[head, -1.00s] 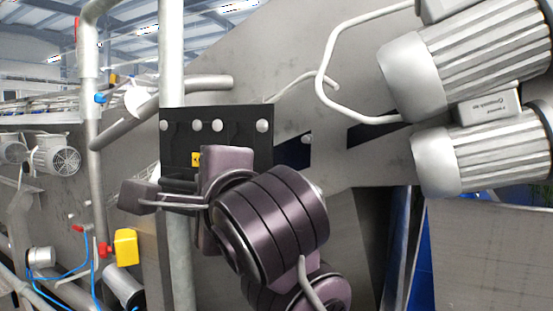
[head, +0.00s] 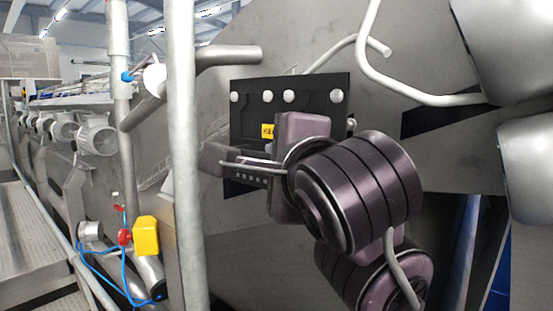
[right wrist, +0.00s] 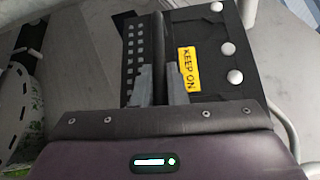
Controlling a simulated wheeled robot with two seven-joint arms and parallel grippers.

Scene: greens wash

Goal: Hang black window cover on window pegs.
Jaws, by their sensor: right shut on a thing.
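The black window cover (head: 310,92) is a flat dark plate in front of the grey metal machine wall. Several round light knobs line its top edge, and a yellow "KEEP ON" label (right wrist: 187,68) is on its face. My right gripper (right wrist: 160,88) is shut on a raised black strip of the cover in the right wrist view. In the head view its fingertips are hidden behind my wrist. One peg (head: 351,123) shows just beyond the cover's right edge. The window and any other pegs are hidden behind the cover; I cannot tell whether it touches the wall. My left gripper is out of view.
A vertical grey pole (head: 182,220) stands just left of the cover. A bent pipe (head: 230,55) ends above its left side. A yellow box (head: 146,236) and blue hoses are at lower left.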

